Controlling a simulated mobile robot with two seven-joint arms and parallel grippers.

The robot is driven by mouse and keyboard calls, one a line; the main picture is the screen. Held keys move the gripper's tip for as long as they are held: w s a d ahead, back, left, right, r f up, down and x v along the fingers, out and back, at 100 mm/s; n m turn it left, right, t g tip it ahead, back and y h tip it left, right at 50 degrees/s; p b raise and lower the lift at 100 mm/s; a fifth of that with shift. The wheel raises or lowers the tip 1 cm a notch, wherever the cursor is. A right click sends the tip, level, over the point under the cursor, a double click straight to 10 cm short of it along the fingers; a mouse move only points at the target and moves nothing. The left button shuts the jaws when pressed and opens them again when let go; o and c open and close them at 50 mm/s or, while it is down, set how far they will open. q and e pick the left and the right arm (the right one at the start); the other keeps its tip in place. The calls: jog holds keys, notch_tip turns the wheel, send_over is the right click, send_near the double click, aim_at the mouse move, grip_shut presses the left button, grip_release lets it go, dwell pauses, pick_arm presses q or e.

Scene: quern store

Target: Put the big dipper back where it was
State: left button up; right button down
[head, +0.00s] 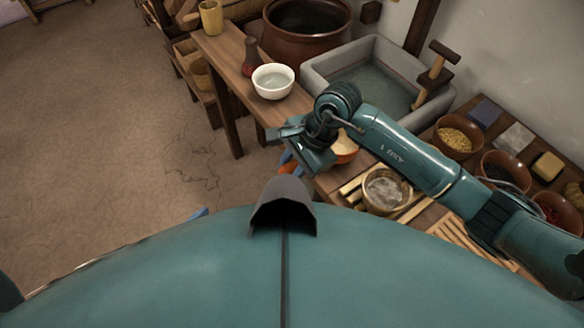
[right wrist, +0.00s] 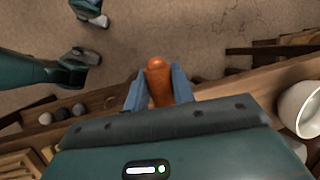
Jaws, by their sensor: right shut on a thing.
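My right gripper (right wrist: 155,92) is shut on an orange-brown rounded handle, which I take to be the big dipper (right wrist: 158,80). The handle stands up between the two blue fingers in the right wrist view. In the head view my right gripper (head: 296,160) is beside the near edge of the wooden bench, and a bit of orange shows at its fingers. The rest of the dipper is hidden, and I cannot tell whether it touches anything. Of my left gripper only a small blue tip (head: 200,212) seems to show past my body.
A white bowl of water (head: 272,82), a dark bottle (head: 251,55) and a yellow cup (head: 211,17) stand on the bench (head: 222,50). Behind are a big brown pot (head: 305,45) and a grey stone trough (head: 318,72). An orange bowl (head: 347,150) and a pale tub (head: 368,188) sit near my right arm.

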jog(key=shift+f, duration=0.7)
jog(key=shift+f, duration=0.15)
jog(key=c, duration=1.2)
grip_release()
jog(key=shift+o, duration=0.2)
jog(key=v, duration=1.2)
jog(key=shift+b, duration=0.4)
